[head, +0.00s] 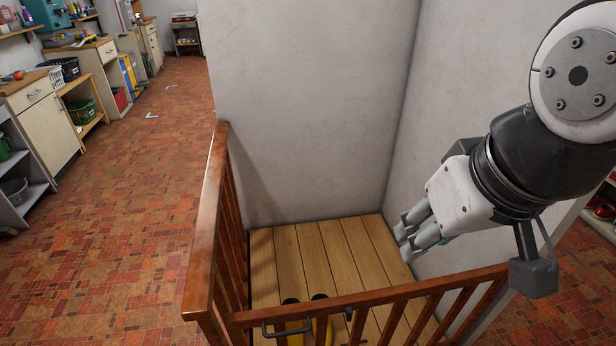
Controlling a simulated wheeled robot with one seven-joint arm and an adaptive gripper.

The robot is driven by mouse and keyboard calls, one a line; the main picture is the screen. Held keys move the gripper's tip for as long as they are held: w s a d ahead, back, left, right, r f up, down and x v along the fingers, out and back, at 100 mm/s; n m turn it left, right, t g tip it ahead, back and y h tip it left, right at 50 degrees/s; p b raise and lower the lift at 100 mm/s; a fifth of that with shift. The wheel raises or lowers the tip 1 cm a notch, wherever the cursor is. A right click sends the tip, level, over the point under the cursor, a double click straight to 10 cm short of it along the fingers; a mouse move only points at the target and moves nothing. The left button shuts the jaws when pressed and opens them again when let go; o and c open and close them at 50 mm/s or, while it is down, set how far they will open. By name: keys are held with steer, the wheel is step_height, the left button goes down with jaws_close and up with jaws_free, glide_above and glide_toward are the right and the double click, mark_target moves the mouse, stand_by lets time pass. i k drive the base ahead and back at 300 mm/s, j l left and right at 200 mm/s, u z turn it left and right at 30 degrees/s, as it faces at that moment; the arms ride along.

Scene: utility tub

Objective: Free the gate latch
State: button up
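A reddish-brown wooden gate with upright bars crosses the bottom of the head view; its top rail (400,293) runs from the left railing towards the right wall. A dark metal loop (287,332) sits on the gate near its left end. A small dark fitting (348,314) shows just under the rail; I cannot tell which of these is the latch. My gripper (404,240) hangs in the air at the right, above and behind the gate in the picture, apart from it. Nothing shows between its fingers, and their gap is unclear from this angle.
A wooden side railing (207,230) stands left of the plank floor (330,255). Pale walls (310,100) close the nook behind and right. Yellow items with black tops (320,297) stand behind the gate. The tiled floor (120,240) at left is mostly clear, with cabinets (45,125) beyond.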

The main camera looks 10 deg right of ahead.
mark_target(348, 311)
steer(key=j+z, duration=0.1)
steer(key=j, duration=1.45)
steer(key=k+j, duration=0.1)
steer(key=j, duration=0.35)
steer(key=k+j, duration=0.1)
steer(key=j, duration=0.35)
